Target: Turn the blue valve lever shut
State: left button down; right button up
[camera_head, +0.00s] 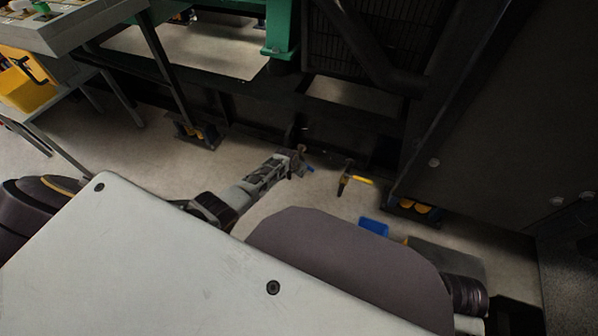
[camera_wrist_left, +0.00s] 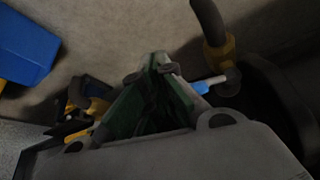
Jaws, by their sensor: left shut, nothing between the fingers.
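The blue valve lever (camera_head: 309,169) shows as a small blue piece low in front of the machine frame, partly hidden by my left gripper (camera_head: 298,158). In the left wrist view the lever (camera_wrist_left: 208,85) lies just right of my left gripper's fingertips (camera_wrist_left: 157,66), by a brass-coloured fitting on a dark pipe (camera_wrist_left: 215,35). The left gripper is shut and empty. I cannot tell whether its finger touches the lever. My right gripper is not in view.
A yellow-handled valve (camera_head: 352,179) stands right of the blue lever. A blue bin (camera_head: 374,227) is on the floor nearer me. The dark machine frame (camera_head: 350,119) and a dark cabinet (camera_head: 480,130) stand behind and right. Bare floor (camera_head: 160,160) lies left.

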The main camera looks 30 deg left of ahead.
pick_arm(q)
jog(key=shift+w+d+n+y, duration=0.25)
jog(key=shift+w+d+n, duration=0.15)
jog(key=shift+w+n, duration=0.2)
jog(key=shift+w+d+n+y, duration=0.25)
jog(key=shift+w+d+n, duration=0.1)
jog(key=shift+w+n, duration=0.25)
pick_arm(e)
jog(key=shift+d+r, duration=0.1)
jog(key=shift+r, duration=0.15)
pick_arm(q)
jog(key=shift+w, duration=0.1)
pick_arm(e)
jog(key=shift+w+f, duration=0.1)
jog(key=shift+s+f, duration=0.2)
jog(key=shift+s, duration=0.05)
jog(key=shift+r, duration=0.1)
pick_arm(q)
jog(key=s+r+p, duration=0.8)
jog(key=shift+s+d, duration=0.2)
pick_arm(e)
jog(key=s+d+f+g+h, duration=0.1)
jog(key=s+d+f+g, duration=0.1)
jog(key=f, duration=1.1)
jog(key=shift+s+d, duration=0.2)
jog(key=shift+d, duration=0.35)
